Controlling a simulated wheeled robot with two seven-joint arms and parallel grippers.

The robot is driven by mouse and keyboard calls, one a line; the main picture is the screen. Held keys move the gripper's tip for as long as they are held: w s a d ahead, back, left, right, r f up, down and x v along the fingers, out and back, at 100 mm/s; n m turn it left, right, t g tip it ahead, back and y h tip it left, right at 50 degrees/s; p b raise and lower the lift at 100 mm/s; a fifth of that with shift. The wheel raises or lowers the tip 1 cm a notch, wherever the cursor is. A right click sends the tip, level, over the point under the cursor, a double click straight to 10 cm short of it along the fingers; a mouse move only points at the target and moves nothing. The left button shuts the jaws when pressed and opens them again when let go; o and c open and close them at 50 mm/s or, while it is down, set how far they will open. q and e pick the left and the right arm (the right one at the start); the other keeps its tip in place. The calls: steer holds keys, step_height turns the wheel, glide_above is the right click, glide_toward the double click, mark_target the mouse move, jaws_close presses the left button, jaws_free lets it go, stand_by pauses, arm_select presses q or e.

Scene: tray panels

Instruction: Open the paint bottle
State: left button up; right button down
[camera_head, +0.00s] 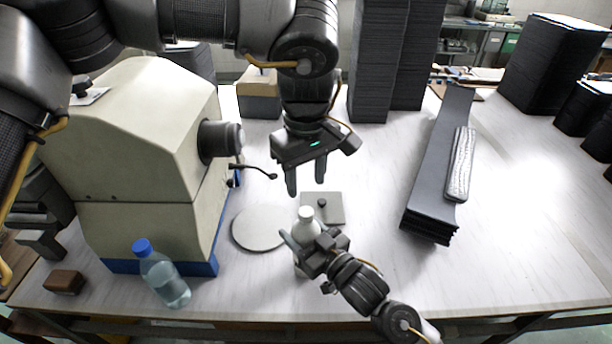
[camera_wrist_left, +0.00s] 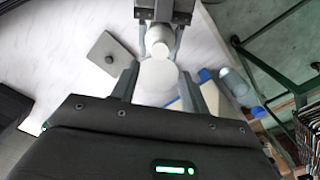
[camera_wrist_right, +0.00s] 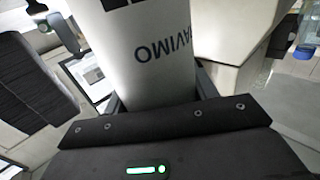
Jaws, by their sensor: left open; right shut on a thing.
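The paint bottle (camera_head: 305,224) is white with a white cap and stands upright near the front middle of the table in the head view. My right gripper (camera_head: 308,244) is shut around its body from the front. The bottle fills the upper middle of the right wrist view (camera_wrist_right: 145,50), with dark printed lettering. My left gripper (camera_head: 306,188) is open and empty, its fingers pointing down above the cap and apart from it. In the left wrist view the bottle (camera_wrist_left: 161,38) shows beyond the open fingers, between the right gripper's fingers.
A round grey plate (camera_head: 258,228) and a square plate with a knob (camera_head: 328,209) lie beside the bottle. A beige machine (camera_head: 140,140) and a clear blue-capped bottle (camera_head: 163,277) stand left. Dark panels (camera_head: 437,170) lie right. The table's front right is clear.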

mark_target(306, 212)
arm_select(q)
steer(key=shift+m, duration=1.2)
steer(key=shift+f, duration=0.1)
steer(key=shift+f, duration=3.9)
steer(key=shift+c, duration=0.4)
